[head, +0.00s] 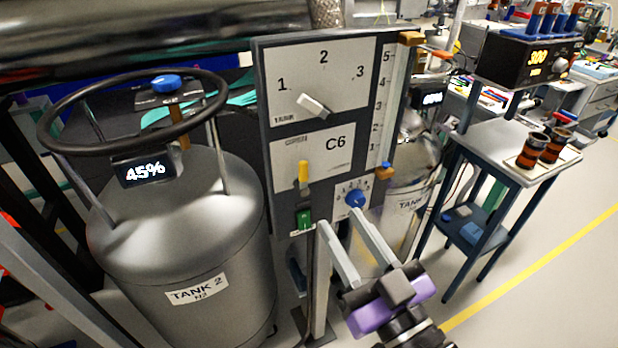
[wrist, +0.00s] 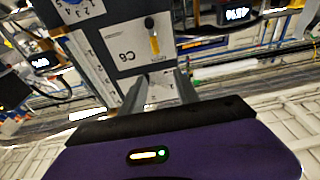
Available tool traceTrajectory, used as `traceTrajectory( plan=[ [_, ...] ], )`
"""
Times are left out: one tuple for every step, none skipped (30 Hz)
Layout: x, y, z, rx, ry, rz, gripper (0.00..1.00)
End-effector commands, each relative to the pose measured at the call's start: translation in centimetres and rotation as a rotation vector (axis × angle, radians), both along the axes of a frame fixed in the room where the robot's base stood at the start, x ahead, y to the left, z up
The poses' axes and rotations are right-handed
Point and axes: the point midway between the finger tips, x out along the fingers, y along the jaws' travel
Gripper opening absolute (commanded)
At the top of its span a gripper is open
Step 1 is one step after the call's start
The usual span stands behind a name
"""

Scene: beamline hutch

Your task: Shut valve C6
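The C6 plate (head: 335,143) is a white label on a dark upright panel, and it also shows in the wrist view (wrist: 122,45). A yellow lever handle (head: 303,172) stands roughly upright at the plate's lower left, and it shows in the wrist view (wrist: 153,40). A green rocker-like part (head: 304,218) sits below it. My gripper (head: 338,222) is open and empty, with its two grey fingers apart, in front of the panel's lower part. In the wrist view my gripper (wrist: 160,85) has its fingers toward the panel, apart from the yellow handle.
A white selector (head: 314,105) marked 1 to 3 is above the plate, and a small blue dial (head: 355,198) is near my fingers. Tank 2 (head: 180,230), with a black ring (head: 60,120), stands left.

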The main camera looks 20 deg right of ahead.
Motion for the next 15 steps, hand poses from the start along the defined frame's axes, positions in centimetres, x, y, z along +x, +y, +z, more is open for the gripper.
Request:
traceTrajectory(
  plan=[
    [1.3,0.0,1.4,0.000,-0.015,-0.001,0.37],
    [2.0,0.1,1.9,0.001,-0.014,-0.002,0.37],
    [2.8,0.1,2.5,0.002,-0.011,-0.003,0.37],
    [3.4,0.1,2.9,0.002,-0.006,-0.004,0.37],
    [3.9,0.1,3.2,0.003,0.001,-0.005,0.37],
    [4.5,0.0,3.5,0.004,0.014,-0.006,0.37],
    [4.9,0.0,3.5,0.005,0.029,-0.008,0.37],
    [5.2,0.0,3.4,0.006,0.047,-0.009,0.37],
    [5.4,-0.1,2.8,0.007,0.079,-0.012,0.37],
    [5.4,-0.1,2.2,0.007,0.103,-0.014,0.37],
    [5.4,-0.1,1.6,0.008,0.125,-0.015,0.37],
    [5.4,-0.2,1.0,0.007,0.149,-0.016,0.37],
    [5.4,-0.2,0.7,0.008,0.164,-0.017,0.37],
    [5.5,-0.2,0.4,0.008,0.174,-0.018,0.37],
    [5.6,-0.2,0.1,0.009,0.184,-0.018,0.37]
  ],
)
